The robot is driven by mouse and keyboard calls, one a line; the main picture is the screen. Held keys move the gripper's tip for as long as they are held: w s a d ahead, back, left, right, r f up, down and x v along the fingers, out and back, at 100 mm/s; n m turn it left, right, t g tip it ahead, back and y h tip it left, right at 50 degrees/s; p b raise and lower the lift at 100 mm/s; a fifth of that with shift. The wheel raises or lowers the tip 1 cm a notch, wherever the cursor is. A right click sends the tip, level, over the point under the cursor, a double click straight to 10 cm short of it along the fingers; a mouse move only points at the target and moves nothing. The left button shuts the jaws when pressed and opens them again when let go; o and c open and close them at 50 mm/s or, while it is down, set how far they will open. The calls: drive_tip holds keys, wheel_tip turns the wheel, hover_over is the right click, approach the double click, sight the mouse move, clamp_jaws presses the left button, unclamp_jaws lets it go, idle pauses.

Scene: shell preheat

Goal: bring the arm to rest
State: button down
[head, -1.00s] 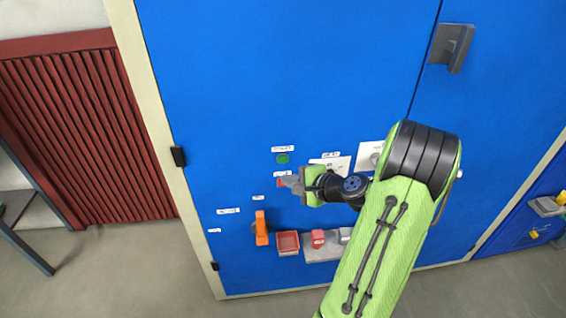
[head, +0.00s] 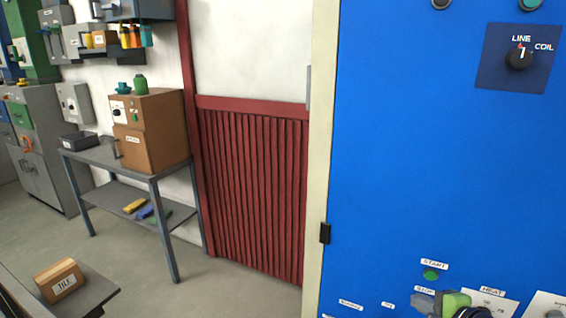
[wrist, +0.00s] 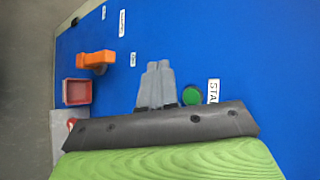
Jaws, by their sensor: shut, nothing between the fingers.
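My gripper (head: 424,303) shows at the bottom right of the head view, in front of the blue cabinet (head: 400,160), just below the green START button (head: 431,274). In the wrist view the two grey fingers of my gripper (wrist: 158,68) lie together, with nothing between them. The green button (wrist: 193,96) is beside the fingers there, apart from them. The red STOP button is not visible in either current view. Most of my arm is outside the head view.
An orange handle (wrist: 97,60) and a red tray (wrist: 76,92) are on the cabinet front. A LINE/COIL knob (head: 518,58) sits higher up. To the left stand a ribbed red panel (head: 255,190), a grey table (head: 105,155) and a box labelled TILE (head: 60,281). Floor between them is clear.

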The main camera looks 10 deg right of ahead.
drive_tip(key=s+a+r+n+g, duration=0.25)
drive_tip(key=a+n, duration=0.25)
drive_tip(key=a, duration=0.4)
drive_tip(key=s+a+r+n+g, duration=0.1)
drive_tip(key=a+r+n+g, duration=0.2)
drive_tip(key=a+n, duration=0.4)
drive_tip(key=s+a+r+n+h, duration=0.1)
drive_tip(key=s+a+r+n, duration=0.1)
drive_tip(key=s, duration=0.5)
drive_tip(key=s+a+r+n+h, duration=0.1)
drive_tip(key=s+a+n, duration=0.3)
drive_tip(key=s, duration=0.4)
drive_tip(key=shift+a+r+g+p, duration=0.35)
drive_tip(key=shift+r+g+p, duration=0.1)
drive_tip(key=shift+r, duration=0.35)
